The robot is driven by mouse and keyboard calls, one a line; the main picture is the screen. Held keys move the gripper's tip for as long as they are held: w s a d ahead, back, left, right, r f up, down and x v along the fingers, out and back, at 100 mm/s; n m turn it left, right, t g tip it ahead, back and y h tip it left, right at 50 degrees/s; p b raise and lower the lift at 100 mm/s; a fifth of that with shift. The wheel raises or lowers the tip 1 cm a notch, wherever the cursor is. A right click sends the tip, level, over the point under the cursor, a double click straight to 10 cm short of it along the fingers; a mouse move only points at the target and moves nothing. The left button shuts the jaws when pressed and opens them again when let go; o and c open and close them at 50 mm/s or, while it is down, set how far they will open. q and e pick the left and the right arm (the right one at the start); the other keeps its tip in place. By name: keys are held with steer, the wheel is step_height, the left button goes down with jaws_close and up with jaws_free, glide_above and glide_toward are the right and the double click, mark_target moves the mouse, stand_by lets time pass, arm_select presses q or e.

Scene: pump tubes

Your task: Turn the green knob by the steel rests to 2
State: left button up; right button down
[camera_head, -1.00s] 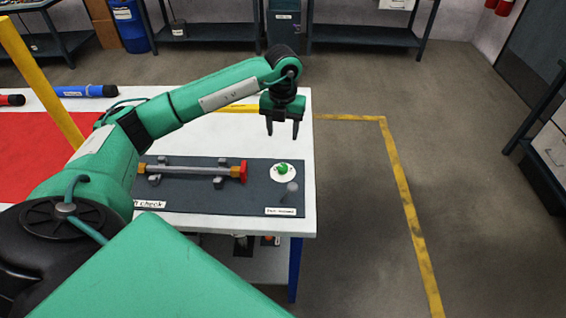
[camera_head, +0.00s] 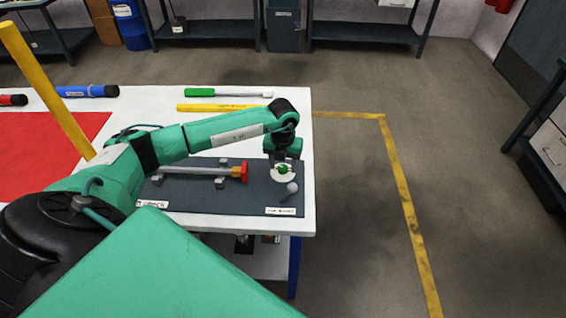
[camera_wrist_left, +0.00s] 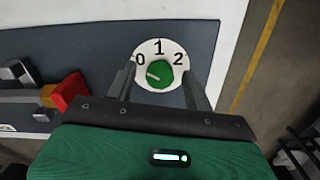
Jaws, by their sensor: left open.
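The green knob (camera_head: 283,169) sits on a round white dial at the right end of the dark board (camera_head: 215,200). In the left wrist view, the knob (camera_wrist_left: 159,74) is ringed by 0, 1 and 2, and its pale mark points left, towards the 0. My left gripper (camera_head: 284,158) is open, pointing down at the dial. In the left wrist view, its fingers (camera_wrist_left: 159,78) show on either side of the knob; I cannot tell whether they touch it. The steel rests (camera_head: 219,182) hold a grey tube (camera_head: 195,170) left of the knob. My right gripper is out of view.
A grey round-topped peg (camera_head: 292,188) stands just in front of the dial. The tube's red end (camera_head: 244,172) lies left of the dial. A green-handled tool (camera_head: 200,92) and a yellow bar (camera_head: 215,107) lie at the table's back. The table's right edge is close.

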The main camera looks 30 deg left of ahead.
arm_select(q)
steer(key=c, duration=1)
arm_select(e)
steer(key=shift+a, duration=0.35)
